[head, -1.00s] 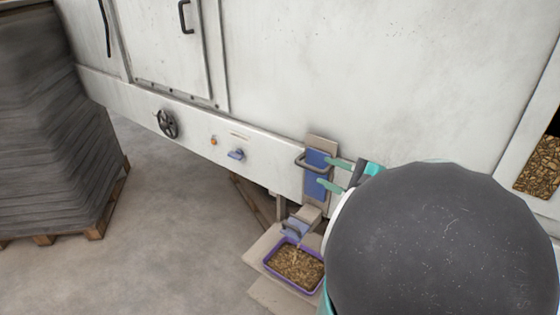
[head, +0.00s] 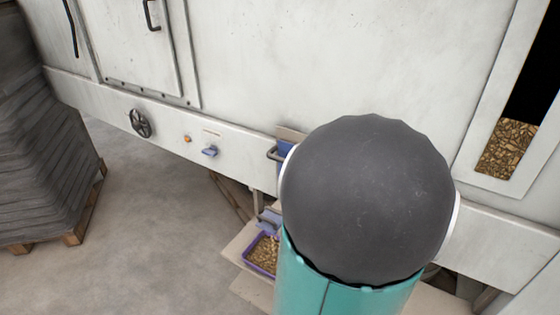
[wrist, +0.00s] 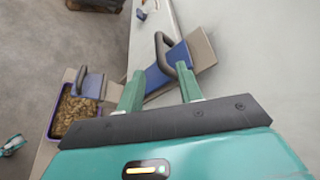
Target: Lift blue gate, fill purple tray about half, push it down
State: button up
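The blue gate (wrist: 158,75) is a blue plate with a dark loop handle on the machine's front. In the head view only a sliver of it (head: 286,151) shows beside my arm. My gripper (wrist: 158,72) has its two green fingers apart in the wrist view, the right fingertip close to the handle; contact cannot be told. My arm hides the gripper in the head view. The purple tray (head: 248,261) stands below the spout with brown pellets spread over its visible floor, and also shows in the wrist view (wrist: 52,128). Its right part is hidden in the head view.
A blue-faced spout piece with a handle (wrist: 88,86) sits over the tray. A black handwheel (head: 140,123) and blue knob (head: 210,151) are on the machine panel. A pallet stack (head: 45,150) stands left. A pellet window (head: 508,148) is at right. Floor between is clear.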

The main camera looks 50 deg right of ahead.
jog(key=x, duration=1)
jog(key=shift+w+f, duration=0.1)
jog(key=shift+w, duration=0.1)
jog(key=shift+c, duration=0.3)
grip_shut()
